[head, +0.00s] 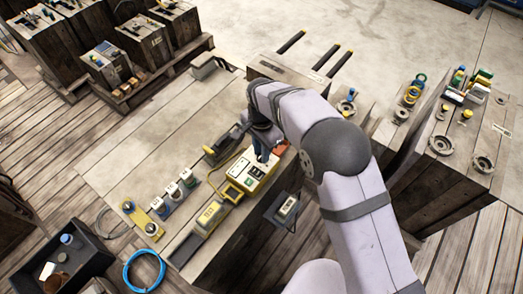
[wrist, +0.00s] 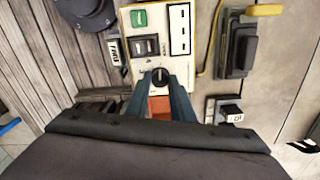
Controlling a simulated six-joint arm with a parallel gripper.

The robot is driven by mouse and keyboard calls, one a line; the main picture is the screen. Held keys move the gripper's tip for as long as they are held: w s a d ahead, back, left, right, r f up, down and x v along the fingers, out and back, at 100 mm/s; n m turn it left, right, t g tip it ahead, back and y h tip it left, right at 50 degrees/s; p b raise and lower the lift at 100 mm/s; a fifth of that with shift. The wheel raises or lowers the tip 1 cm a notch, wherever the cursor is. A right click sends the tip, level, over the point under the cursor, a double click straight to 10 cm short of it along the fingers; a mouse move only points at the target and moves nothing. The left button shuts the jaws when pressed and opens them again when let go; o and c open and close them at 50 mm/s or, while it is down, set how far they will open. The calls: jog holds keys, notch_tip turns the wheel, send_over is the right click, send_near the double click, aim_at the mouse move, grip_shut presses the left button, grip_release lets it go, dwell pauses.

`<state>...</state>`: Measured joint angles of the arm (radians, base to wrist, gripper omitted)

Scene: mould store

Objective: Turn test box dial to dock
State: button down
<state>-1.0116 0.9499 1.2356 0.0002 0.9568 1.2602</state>
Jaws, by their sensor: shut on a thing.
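The test box (wrist: 147,57) is a cream panel with a green button (wrist: 139,18), a dark rocker switch (wrist: 146,46) and a white label block with black marks. It also shows in the head view (head: 242,177), near the right edge of the bench. The black dial (wrist: 160,76) sits low on the panel with a pale pointer mark. My gripper (wrist: 161,80) has its blue fingers on either side of the dial, shut on it. In the head view my gripper (head: 262,155) comes down onto the box. The dial is hidden there, and its position lettering cannot be read.
Several small connectors stand on the bench (head: 135,165) to the left. A dark tray (head: 65,262) and a blue cable coil (head: 144,270) lie at lower left. An orange-red block (wrist: 160,107) sits between my fingers' bases in the wrist view.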

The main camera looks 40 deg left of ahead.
jog(key=shift+r+m, duration=0.1)
jog(key=shift+m, duration=0.5)
jog(key=shift+a, duration=0.1)
jog(key=c, duration=1.5)
grip_release()
jog(key=shift+c, duration=0.2)
jog(key=shift+r+b, duration=0.85)
jog(key=shift+r, duration=2.8)
jog(key=shift+w, duration=0.1)
